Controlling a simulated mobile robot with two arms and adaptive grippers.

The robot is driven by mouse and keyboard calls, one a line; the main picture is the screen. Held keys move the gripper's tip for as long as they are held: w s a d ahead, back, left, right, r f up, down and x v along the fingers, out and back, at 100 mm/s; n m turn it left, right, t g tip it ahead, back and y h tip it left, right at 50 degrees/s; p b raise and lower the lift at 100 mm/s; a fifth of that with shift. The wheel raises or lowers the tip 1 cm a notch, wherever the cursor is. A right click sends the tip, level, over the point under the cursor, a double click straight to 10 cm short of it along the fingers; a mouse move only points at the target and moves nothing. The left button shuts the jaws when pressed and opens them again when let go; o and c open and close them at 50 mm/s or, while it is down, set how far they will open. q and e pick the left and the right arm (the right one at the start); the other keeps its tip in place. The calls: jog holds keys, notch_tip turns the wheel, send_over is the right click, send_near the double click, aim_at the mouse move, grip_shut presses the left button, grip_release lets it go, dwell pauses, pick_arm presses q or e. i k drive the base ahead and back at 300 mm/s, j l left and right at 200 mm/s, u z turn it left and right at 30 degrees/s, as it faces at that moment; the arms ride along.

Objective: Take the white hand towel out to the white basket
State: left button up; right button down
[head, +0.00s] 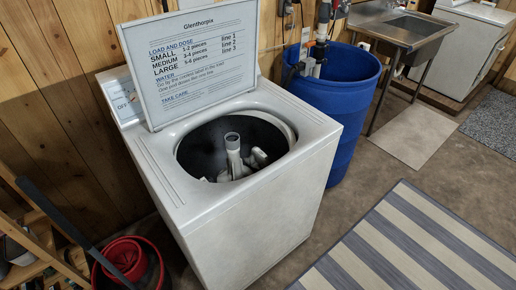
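A white top-loading washer (255,215) stands in the middle with its lid (195,65) raised. Its open drum (205,145) is dark inside, with a grey agitator (233,150) upright in the centre. Pale shapes show low around the agitator; I cannot tell whether they are its fins or cloth. I cannot make out a white hand towel for certain. No white basket shows. Neither of my grippers is in view.
A blue barrel (352,110) stands right behind the washer. A metal sink (410,30) and a white appliance (465,45) are at the back right. A red bucket (125,258) is at the lower left. A striped rug (420,245) lies on open floor at right.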

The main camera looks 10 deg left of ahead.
aim_at(258, 160)
jog(key=u, duration=3)
jog(key=z, duration=2.6)
jog(key=i+l+u, duration=0.1)
jog(key=l, duration=0.25)
jog(key=i+l, duration=0.3)
jog(key=i+l+u, duration=0.15)
jog(key=l, duration=0.3)
jog(key=i+l, duration=0.25)
jog(key=l, duration=0.15)
jog(key=u, duration=0.05)
